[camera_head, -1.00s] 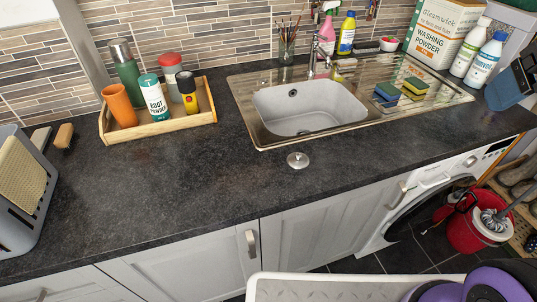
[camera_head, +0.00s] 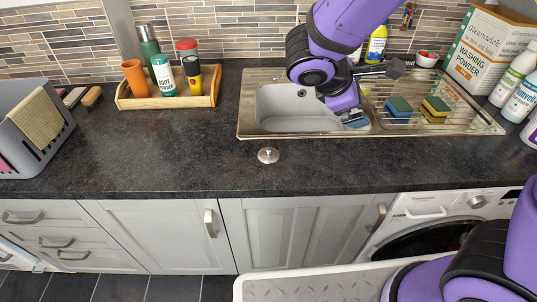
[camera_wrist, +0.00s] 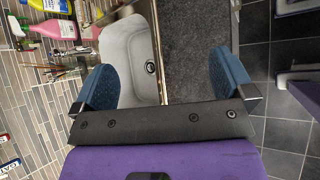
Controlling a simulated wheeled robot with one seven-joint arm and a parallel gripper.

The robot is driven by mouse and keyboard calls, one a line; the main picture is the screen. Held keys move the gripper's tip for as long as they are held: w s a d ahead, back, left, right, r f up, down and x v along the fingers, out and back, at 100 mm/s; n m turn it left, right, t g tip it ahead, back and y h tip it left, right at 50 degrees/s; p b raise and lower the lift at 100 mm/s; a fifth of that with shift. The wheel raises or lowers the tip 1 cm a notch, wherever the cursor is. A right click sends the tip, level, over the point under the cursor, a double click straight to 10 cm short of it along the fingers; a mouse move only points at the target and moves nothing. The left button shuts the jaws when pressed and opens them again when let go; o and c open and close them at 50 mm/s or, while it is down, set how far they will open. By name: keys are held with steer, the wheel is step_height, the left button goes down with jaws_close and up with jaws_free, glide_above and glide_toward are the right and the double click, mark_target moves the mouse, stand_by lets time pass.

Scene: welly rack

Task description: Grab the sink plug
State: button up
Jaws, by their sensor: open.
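The sink plug (camera_head: 268,155), a small round silver disc with a knob on top, lies on the dark worktop in front of the sink's front edge. I cannot make it out in the wrist view. My gripper (camera_head: 354,119) is over the right side of the sink basin, to the right of and behind the plug. In the wrist view my gripper (camera_wrist: 165,64) has its two blue fingers wide apart with nothing between them. The sink (camera_head: 290,112) is a pale basin in a metal surround, partly covered by my arm.
A wooden tray (camera_head: 165,102) with bottles and cups stands at the back left. A grey rack (camera_head: 35,135) is at the left. Sponges (camera_head: 398,107) lie on the drainer, and a washing powder box (camera_head: 484,48) is beyond. The worktop around the plug is clear.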

steer(key=w+a+f+n+t, duration=0.3)
steer(key=a+f+n+t, duration=0.2)
steer(key=a+f+n, duration=0.5)
steer(key=n+t+y, duration=0.3)
steer(key=n+y, duration=0.1)
steer(key=n, duration=0.2)
glide_toward(268, 151)
steer(key=shift+s+a+r, duration=0.1)
steer(key=shift+a+r, duration=0.25)
steer(key=shift+r, duration=0.05)
steer(key=shift+w+f, duration=0.2)
steer(key=shift+w, duration=0.05)
steer(key=x, duration=0.4)
steer(key=shift+w+d+f, duration=0.1)
steer(key=shift+w+f, duration=0.05)
steer(key=shift+w, duration=0.15)
steer(key=shift+d+x, duration=0.15)
steer(key=shift+x, duration=1.2)
steer(key=shift+d+x, duration=0.15)
steer(key=shift+x, duration=1.2)
steer(key=shift+s+f, duration=0.1)
steer(key=shift+s, duration=0.1)
steer(key=c, duration=1)
